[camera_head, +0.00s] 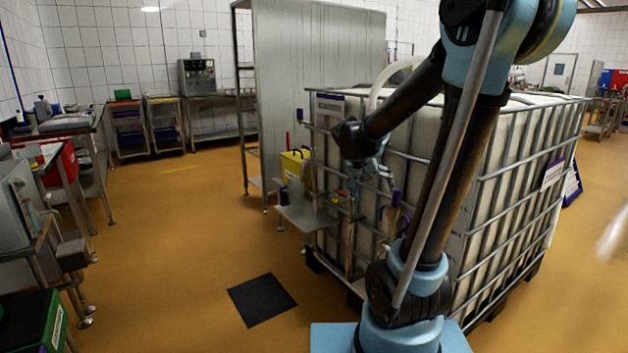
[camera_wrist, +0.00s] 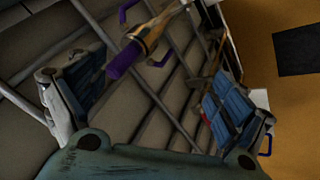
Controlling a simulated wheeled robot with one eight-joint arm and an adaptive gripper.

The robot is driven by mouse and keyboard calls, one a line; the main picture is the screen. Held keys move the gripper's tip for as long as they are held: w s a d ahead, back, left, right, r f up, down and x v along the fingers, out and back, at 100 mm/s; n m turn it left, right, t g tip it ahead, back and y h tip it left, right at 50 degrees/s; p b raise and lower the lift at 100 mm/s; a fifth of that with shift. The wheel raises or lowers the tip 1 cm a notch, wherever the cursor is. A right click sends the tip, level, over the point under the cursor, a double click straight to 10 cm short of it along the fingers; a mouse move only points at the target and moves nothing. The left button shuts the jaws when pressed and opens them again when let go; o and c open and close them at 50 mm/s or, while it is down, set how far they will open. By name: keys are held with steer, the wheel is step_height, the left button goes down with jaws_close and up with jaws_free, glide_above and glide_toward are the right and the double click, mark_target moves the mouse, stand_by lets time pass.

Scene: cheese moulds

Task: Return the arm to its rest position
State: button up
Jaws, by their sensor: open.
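My gripper (camera_head: 368,180) is at the end of my bent arm, in front of the near side of the caged tank (camera_head: 487,194). In the wrist view my gripper (camera_wrist: 155,105) has its two blue-padded fingers spread wide apart, with nothing held between them. A wooden-handled tool with a purple end (camera_wrist: 122,62) shows beyond the fingers, near the tank's bars. In the head view a purple-topped item (camera_head: 395,200) hangs beside the gripper; I cannot tell whether it is the same tool.
A small metal shelf (camera_head: 306,219) juts from the tank's left, near a yellow container (camera_head: 294,163). A tall metal panel (camera_head: 318,60) stands behind. A dark mat (camera_head: 262,300) lies on the orange floor. Benches line the left; the floor between is open.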

steer(key=s+f+n+y, duration=0.1)
steer(key=s+f, duration=0.3)
steer(key=s, duration=0.8)
steer(key=s+f+n+g+y, duration=0.1)
steer(key=s+f+y, duration=0.3)
steer(key=s, duration=0.9)
steer(key=shift+s+a+f+g, duration=0.2)
steer(key=shift+a+f+g, duration=0.1)
steer(key=shift+a+f, duration=0.25)
